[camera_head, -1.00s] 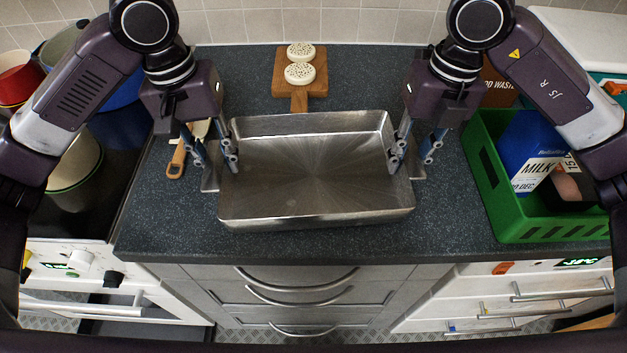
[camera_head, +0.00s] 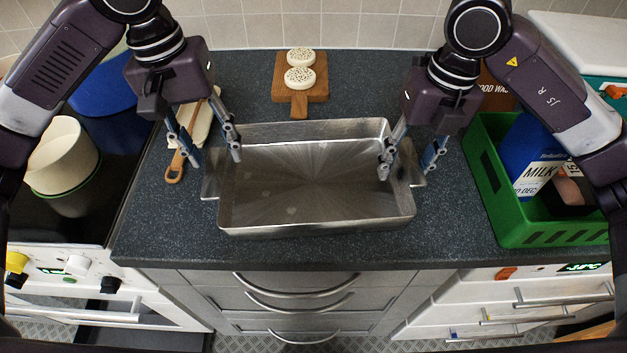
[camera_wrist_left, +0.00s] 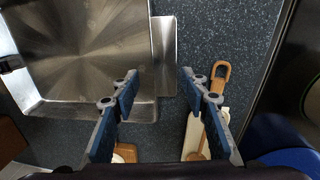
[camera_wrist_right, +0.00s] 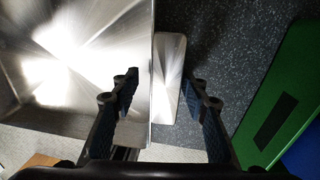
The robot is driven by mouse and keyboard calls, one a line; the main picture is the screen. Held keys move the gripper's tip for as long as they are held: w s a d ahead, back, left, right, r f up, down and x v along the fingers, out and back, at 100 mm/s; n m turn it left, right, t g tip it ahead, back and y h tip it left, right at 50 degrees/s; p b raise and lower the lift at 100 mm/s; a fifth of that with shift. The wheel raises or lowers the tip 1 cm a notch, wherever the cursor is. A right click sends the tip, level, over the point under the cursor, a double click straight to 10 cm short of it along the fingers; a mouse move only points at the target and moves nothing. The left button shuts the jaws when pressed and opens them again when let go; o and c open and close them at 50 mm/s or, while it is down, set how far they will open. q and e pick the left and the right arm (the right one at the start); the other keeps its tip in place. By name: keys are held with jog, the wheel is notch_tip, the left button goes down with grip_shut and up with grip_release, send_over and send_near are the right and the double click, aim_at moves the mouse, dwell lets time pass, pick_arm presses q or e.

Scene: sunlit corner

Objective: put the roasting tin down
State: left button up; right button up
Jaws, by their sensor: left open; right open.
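The roasting tin (camera_head: 315,220), a shiny metal rectangle with a flat tab handle at each short end, rests on the dark worktop and is empty. My left gripper (camera_head: 212,158) is open above the tin's left end, clear of the left handle (camera_wrist_left: 164,55). My right gripper (camera_head: 408,168) is open at the tin's right end. In the right wrist view its fingers (camera_wrist_right: 160,88) stand apart on either side of the tin's end wall and right handle (camera_wrist_right: 168,80). Whether a right finger touches the tin cannot be told.
A wooden board (camera_head: 300,97) with two round speckled cakes (camera_head: 300,77) lies behind the tin. A green crate (camera_head: 548,232) with a milk carton stands right. A wooden-handled utensil (camera_head: 175,168) and a pale cloth-like item lie left, beside the hob and white pots (camera_head: 62,155).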

jog(key=shift+r, duration=0.1)
pick_arm(q)
notch_tip(320, 180, up, 8)
jog(key=shift+a+f, duration=0.25)
jog(key=shift+a, duration=0.1)
pick_arm(e)
notch_tip(320, 180, up, 12)
jog(key=d, duration=0.1)
jog(key=shift+d, duration=0.2)
jog(key=shift+w, duration=0.1)
dwell(0.4)
